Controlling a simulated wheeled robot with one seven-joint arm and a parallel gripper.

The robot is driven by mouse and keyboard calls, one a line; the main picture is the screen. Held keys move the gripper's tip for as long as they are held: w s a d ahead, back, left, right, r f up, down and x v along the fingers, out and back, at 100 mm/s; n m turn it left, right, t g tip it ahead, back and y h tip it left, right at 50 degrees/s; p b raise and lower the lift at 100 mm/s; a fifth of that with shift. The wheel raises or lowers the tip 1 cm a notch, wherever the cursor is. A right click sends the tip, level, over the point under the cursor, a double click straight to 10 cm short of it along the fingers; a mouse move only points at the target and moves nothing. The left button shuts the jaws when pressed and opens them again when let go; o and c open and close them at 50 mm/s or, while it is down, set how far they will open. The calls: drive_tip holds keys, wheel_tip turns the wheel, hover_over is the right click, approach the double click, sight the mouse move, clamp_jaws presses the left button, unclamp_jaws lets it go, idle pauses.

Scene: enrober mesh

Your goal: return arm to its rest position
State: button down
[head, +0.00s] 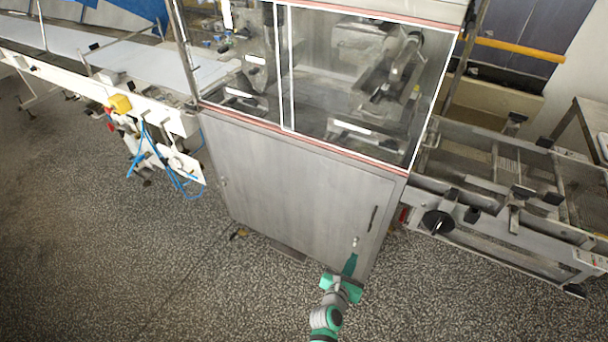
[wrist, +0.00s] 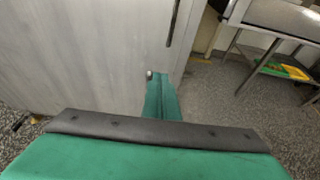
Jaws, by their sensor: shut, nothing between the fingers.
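My gripper (head: 350,264) is green and sits low in front of the grey cabinet, at the lower right of its front in the head view. The wrist view shows the gripper's fingers (wrist: 161,98) pressed together as one narrow green shape with nothing between them. They point toward the cabinet's right edge, near a small round knob (head: 355,241). Whether the tips touch the cabinet I cannot tell. My arm reaches up from the bottom edge of the head view.
The grey cabinet (head: 280,180) carries a glazed enclosure (head: 350,80). A conveyor (head: 130,60) with blue hoses stands at the left. A metal frame with rollers (head: 510,190) stands at the right. The speckled floor (head: 150,270) is open at the lower left.

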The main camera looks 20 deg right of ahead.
drive_tip(key=s+a+r+m+t+y, duration=0.1)
drive_tip(key=s+a+m+y, duration=0.2)
drive_tip(key=s+a+m, duration=0.6)
drive_tip(key=s+a+r+m+t+y, duration=0.1)
drive_tip(key=s+a+m+t+y, duration=0.15)
drive_tip(key=s+a, duration=0.75)
drive_tip(key=s+a+r+m+y, duration=0.2)
drive_tip(key=s+a+r+m, duration=0.4)
drive_tip(key=s+r+m, duration=0.1)
drive_tip(key=s+a+r+m+t+y, duration=0.1)
drive_tip(key=s+a+r+m+y, duration=0.1)
drive_tip(key=s+a+r+m, duration=0.3)
wheel_tip(320, 180, up, 6)
drive_tip(key=s+m, duration=0.2)
drive_tip(key=m, duration=0.2)
drive_tip(key=shift+a+r, duration=0.25)
drive_tip(key=shift+a, duration=0.15)
drive_tip(key=c, duration=2.4)
unclamp_jaws()
drive_tip(key=shift+c, duration=0.2)
